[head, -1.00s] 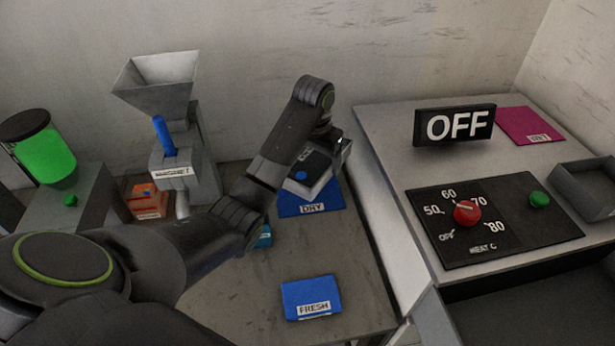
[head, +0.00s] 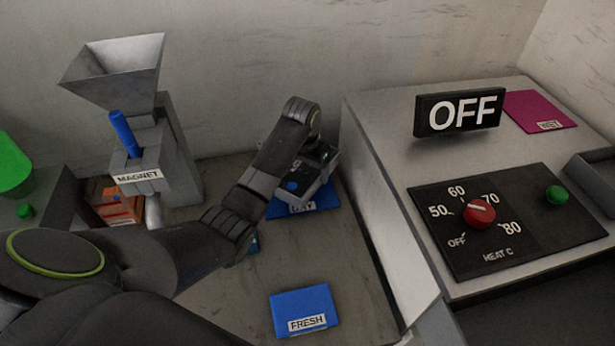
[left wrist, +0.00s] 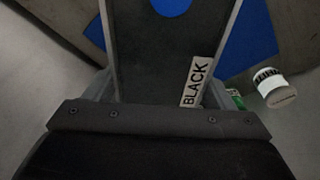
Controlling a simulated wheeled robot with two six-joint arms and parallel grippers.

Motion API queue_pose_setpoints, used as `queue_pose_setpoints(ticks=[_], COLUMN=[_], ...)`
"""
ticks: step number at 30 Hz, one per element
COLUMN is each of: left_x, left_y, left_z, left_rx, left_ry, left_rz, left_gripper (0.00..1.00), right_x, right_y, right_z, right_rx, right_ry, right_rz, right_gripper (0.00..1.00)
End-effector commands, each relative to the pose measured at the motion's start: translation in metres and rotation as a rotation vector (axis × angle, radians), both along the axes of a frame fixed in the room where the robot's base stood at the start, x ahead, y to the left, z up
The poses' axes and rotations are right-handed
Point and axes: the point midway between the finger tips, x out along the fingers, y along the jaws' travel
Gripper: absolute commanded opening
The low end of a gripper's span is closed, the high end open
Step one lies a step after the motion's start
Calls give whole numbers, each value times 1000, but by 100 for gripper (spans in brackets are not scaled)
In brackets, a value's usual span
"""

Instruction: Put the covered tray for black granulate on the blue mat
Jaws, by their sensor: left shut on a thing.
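The covered tray (head: 300,181) is dark on top with a blue dot and a pale side, and it looks tilted in the head view. My left gripper (head: 320,152) is shut on it and holds it over the blue mat labelled DRY (head: 325,197). The tray hides part of that mat and its label. In the left wrist view the tray (left wrist: 150,60) carries a BLACK label, with the blue mat (left wrist: 252,40) behind it. I cannot tell whether the tray touches the mat. A second blue mat (head: 302,299), labelled FRESH, lies nearer the front. My right gripper is not in view.
A grey hopper machine labelled MAGNET (head: 160,160) stands left, beside an orange box (head: 112,203). A heater cabinet (head: 385,120) with dial and OFF sign borders the table's right. A white labelled cylinder (left wrist: 272,86) shows in the left wrist view.

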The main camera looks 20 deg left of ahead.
Motion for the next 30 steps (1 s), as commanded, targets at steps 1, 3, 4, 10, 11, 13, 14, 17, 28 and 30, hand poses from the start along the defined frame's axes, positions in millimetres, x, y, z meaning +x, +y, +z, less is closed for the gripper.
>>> queue_pose_setpoints(ticks=[1,3,4,10,11,13,14,17,28,30], left_x=[0,-1,-1,0,0,0,0,0,0,0], left_y=[0,0,0,0,0,0,0,0,0,0], left_z=[-5,-15,-20,-36,-36,-36,-36,-36,-40,-40], left_rx=[0,1,1,1,1,1,1,1,1,1], left_ry=[0,2,2,-2,-2,-2,-2,-2,1,1], left_rz=[0,0,0,0,0,-1,-1,-1,0,0], left_gripper=[38,38,38,38,38,38,38,38,99,99], right_x=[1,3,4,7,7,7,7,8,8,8], right_y=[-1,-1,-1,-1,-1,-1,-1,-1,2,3], right_z=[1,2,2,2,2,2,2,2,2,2], right_rx=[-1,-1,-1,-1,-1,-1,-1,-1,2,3], right_ry=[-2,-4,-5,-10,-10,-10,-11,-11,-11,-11], right_rz=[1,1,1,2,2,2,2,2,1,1], right_gripper=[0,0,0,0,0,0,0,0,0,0])
